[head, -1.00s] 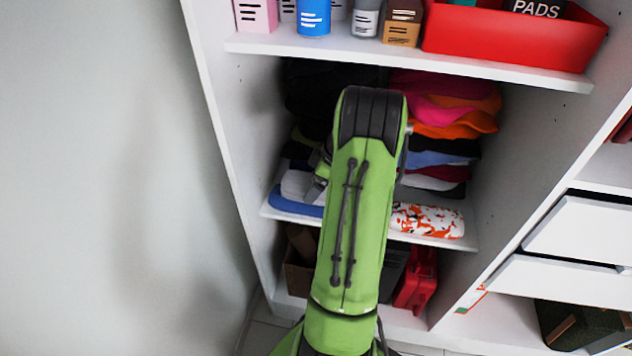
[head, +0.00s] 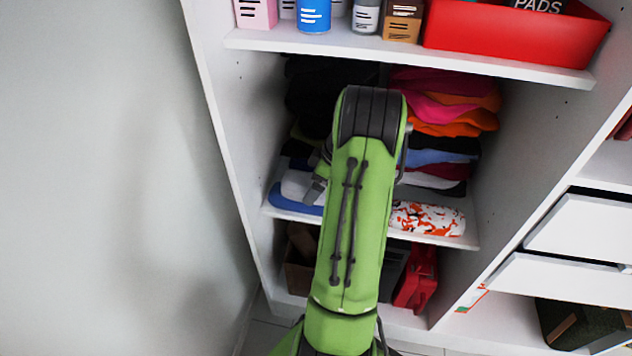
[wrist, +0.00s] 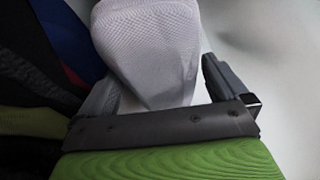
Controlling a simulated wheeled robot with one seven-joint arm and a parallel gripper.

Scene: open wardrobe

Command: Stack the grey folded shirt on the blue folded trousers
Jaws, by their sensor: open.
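The grey folded shirt (head: 297,186) lies on the blue folded trousers (head: 292,203) at the left front of the middle shelf in the head view. The trousers' blue edge shows below the shirt. My gripper (head: 317,187) is at the shirt's right side, mostly hidden behind my green arm. In the wrist view the grey shirt (wrist: 150,45) reaches between the spread fingers of my gripper (wrist: 158,85). It is close to the left finger, with a clear gap to the right finger. The trousers cannot be made out for certain in the wrist view.
Dark folded clothes (head: 310,95) are piled behind. Pink and orange clothes (head: 450,105) are stacked at the right. A white-and-orange patterned roll (head: 428,219) lies at the shelf's front right. The upper shelf (head: 400,58) overhangs, and the wardrobe's side wall (head: 225,150) is close on the left.

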